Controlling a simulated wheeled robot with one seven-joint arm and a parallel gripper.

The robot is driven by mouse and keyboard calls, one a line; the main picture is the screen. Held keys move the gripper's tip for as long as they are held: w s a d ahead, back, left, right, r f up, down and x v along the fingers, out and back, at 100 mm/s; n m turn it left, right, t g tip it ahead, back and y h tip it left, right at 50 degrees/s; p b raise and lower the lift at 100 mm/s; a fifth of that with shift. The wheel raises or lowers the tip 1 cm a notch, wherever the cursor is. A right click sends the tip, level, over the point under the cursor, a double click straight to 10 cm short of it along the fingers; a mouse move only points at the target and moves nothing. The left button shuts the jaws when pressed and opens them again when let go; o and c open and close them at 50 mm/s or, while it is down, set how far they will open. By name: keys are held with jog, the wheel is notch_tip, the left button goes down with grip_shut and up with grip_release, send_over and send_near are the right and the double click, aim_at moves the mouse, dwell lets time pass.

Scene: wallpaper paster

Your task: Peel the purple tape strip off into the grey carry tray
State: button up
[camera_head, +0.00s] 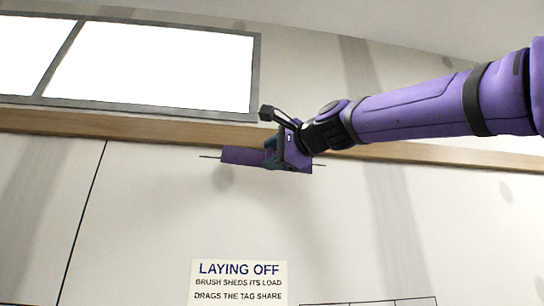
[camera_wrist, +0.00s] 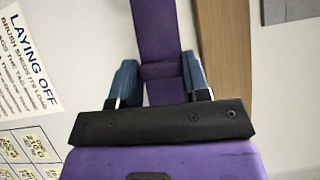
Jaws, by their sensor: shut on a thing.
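The purple tape strip (camera_head: 240,156) lies level across the pale wall, just below the wooden rail. My gripper (camera_head: 271,153) is at the strip, and my purple wrist covers part of its right half. In the wrist view the strip (camera_wrist: 156,28) runs from the top edge down between my two blue fingers, with a crease or step near the fingertips. My gripper (camera_wrist: 161,82) is shut on the strip. I cannot tell whether any of the strip is off the wall. The grey carry tray is not in view.
A wooden rail (camera_head: 120,125) runs along the wall under a bright framed window (camera_head: 150,65). A "LAYING OFF" sign (camera_head: 238,283) is on the wall below the strip. Thin dark lines stick out at both strip ends. The wall between strip and sign is clear.

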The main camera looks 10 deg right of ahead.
jog(key=s, duration=0.6)
dwell(0.4)
dwell(0.5)
dwell(0.3)
